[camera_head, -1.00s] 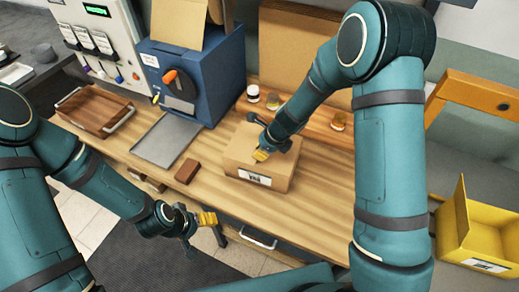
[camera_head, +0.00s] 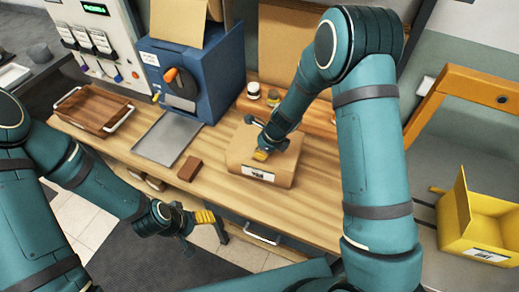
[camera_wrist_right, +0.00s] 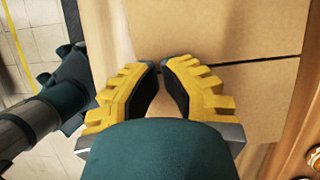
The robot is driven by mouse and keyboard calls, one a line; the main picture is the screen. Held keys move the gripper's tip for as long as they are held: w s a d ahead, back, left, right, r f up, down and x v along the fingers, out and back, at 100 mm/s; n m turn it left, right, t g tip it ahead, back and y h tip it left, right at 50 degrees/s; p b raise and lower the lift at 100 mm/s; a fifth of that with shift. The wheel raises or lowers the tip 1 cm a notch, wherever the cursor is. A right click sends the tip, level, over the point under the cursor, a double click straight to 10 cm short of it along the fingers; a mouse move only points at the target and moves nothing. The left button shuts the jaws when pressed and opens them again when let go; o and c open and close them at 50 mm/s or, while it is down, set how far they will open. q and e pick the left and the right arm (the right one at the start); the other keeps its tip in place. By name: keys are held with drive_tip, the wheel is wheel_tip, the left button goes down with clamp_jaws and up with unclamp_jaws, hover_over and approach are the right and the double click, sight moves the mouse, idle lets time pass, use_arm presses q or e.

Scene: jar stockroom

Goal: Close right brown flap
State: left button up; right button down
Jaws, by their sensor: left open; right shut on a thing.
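The brown cardboard box (camera_head: 240,155) stands on the wooden bench, its labelled side facing me. Its top looks flat, with a dark seam between the brown flaps (camera_wrist_right: 260,66) in the right wrist view. My right gripper (camera_head: 262,153) is at the top of the box, with its yellow fingers pointing at the flaps. In the right wrist view, its fingertips (camera_wrist_right: 161,64) are close together at the brown flap, near the seam; the exact contact is hidden. My left gripper (camera_head: 205,217) is open and empty, off the front edge of the bench.
A wooden tray (camera_head: 72,97), a grey metal plate (camera_head: 165,140) and a small brown block (camera_head: 188,168) lie left of the box. A blue machine (camera_head: 210,70) and small jars (camera_head: 253,90) stand behind. A yellow box (camera_head: 455,222) is at far right. Bench right of the box is clear.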

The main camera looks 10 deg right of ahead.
drive_tip(key=shift+a+f, duration=0.1)
drive_tip(key=shift+f, duration=0.25)
idle(0.5)
drive_tip(key=shift+r+p, duration=0.8)
drive_tip(key=shift+p, duration=0.05)
